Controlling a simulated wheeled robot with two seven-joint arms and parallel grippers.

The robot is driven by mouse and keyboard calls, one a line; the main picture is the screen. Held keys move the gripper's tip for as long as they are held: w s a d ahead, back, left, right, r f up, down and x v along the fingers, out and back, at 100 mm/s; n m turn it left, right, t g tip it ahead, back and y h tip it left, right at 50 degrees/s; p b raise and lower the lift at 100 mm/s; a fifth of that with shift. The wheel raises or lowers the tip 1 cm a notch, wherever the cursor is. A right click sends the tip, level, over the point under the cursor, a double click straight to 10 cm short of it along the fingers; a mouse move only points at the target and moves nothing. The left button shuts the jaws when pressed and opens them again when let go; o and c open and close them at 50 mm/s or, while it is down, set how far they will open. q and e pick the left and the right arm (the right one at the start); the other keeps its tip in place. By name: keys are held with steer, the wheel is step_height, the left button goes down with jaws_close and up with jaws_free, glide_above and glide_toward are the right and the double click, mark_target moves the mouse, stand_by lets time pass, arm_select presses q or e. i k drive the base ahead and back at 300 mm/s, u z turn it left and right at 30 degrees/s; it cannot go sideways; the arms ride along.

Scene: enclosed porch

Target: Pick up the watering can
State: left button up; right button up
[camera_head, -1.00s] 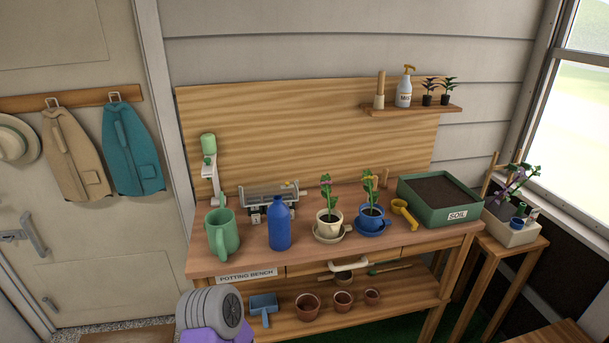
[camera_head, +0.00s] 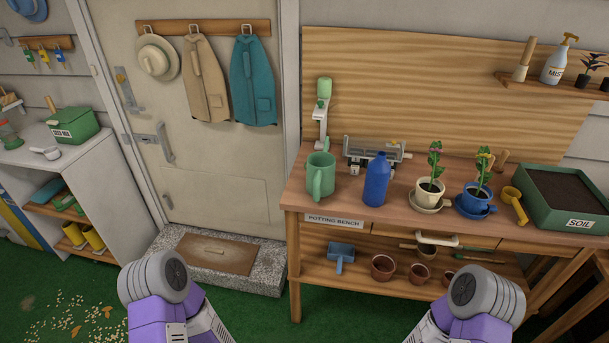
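A green jug-like vessel (camera_head: 321,175) stands upright at the left end of the potting bench, with its handle toward me. Parts of both my arms, purple and grey, come in at the bottom, but neither gripper shows. Nothing of mine touches the jug.
The potting bench (camera_head: 340,239) also bears a scale-like device (camera_head: 374,155), two potted plants in cups, a yellow scoop (camera_head: 515,204) and a green soil tray (camera_head: 568,228). A stone step (camera_head: 262,274) lies before the door. A white shelf unit (camera_head: 121,198) stands left.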

mark_target(321, 174)
steer(key=u, duration=0.7)
steer(key=i, duration=0.75)
steer(key=z, duration=0.8)
